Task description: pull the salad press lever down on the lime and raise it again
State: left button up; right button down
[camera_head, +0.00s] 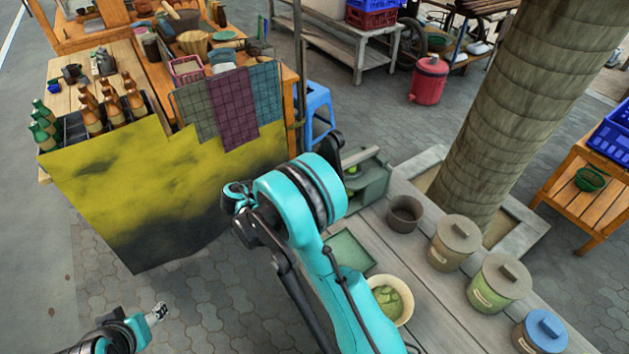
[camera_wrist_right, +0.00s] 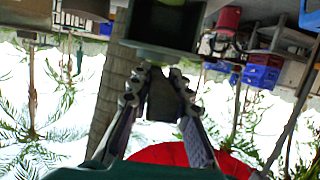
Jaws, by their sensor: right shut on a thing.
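The salad press (camera_head: 372,182), a grey-green box, stands at the far end of the grey plank table, partly behind my right arm. A bit of bright green, probably the lime (camera_head: 351,170), shows in its opening. In the right wrist view, my right gripper (camera_wrist_right: 164,80) is shut on a dark block, apparently the press lever (camera_wrist_right: 164,100), just beside the dark box of the press (camera_wrist_right: 165,35). In the head view my right arm hides that gripper and most of the lever. My left gripper (camera_head: 157,312) is low at the left over the paving, away from the table; its jaws are unclear.
On the plank table (camera_head: 420,305) stand a grey cup (camera_head: 404,213), a bowl of green pieces (camera_head: 390,300), a green tray (camera_head: 350,252) and several lidded pots (camera_head: 498,283). A tree trunk (camera_head: 500,130) rises behind. A stall with a yellow cloth (camera_head: 150,190) stands left.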

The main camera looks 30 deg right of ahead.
jog(key=c, duration=1.4)
grip_release()
jog(key=shift+d+f, duration=0.1)
jog(key=shift+f, duration=0.15)
jog(key=shift+r, duration=0.1)
jog(key=v, duration=1.2)
